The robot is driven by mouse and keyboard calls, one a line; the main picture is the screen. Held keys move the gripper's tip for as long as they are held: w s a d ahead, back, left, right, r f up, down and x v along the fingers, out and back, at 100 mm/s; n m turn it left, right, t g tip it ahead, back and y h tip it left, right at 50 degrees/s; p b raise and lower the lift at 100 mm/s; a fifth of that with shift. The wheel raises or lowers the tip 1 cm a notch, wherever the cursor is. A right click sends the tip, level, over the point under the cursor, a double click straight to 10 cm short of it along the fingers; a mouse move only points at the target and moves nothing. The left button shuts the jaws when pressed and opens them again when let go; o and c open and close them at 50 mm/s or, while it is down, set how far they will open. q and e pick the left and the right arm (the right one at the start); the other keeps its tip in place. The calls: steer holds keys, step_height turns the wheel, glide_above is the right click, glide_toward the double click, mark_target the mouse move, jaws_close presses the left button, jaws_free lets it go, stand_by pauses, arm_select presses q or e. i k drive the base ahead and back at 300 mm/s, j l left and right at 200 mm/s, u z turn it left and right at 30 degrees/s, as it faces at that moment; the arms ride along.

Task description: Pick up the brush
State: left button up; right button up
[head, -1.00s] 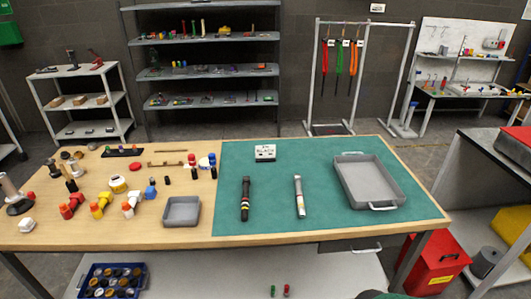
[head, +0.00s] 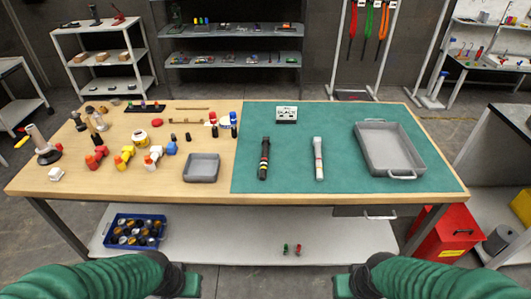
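I cannot pick out the brush for certain. A thin brown stick (head: 192,108) lies near the back edge of the wooden part of the table; it is too small to tell what it is. A dark cylindrical tool (head: 264,160) with coloured bands and a pale one (head: 318,160) lie apart on the green mat (head: 290,182). My two green arms reach in at the bottom left and bottom right, short of the table.
A small grey tray (head: 201,168) is on the wood, a larger one (head: 390,148) on the mat. Several bottles and small items crowd the left side. A blue crate (head: 134,231) is on the lower shelf; a red box (head: 447,236) stands at right.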

mark_target(90, 125)
steer(key=i+j+u, duration=0.2)
steer(key=j+u, duration=0.15)
steer(key=i+j+u, duration=0.3)
steer(key=j, duration=0.25)
steer(key=i+j+u, duration=0.35)
steer(key=k, duration=0.05)
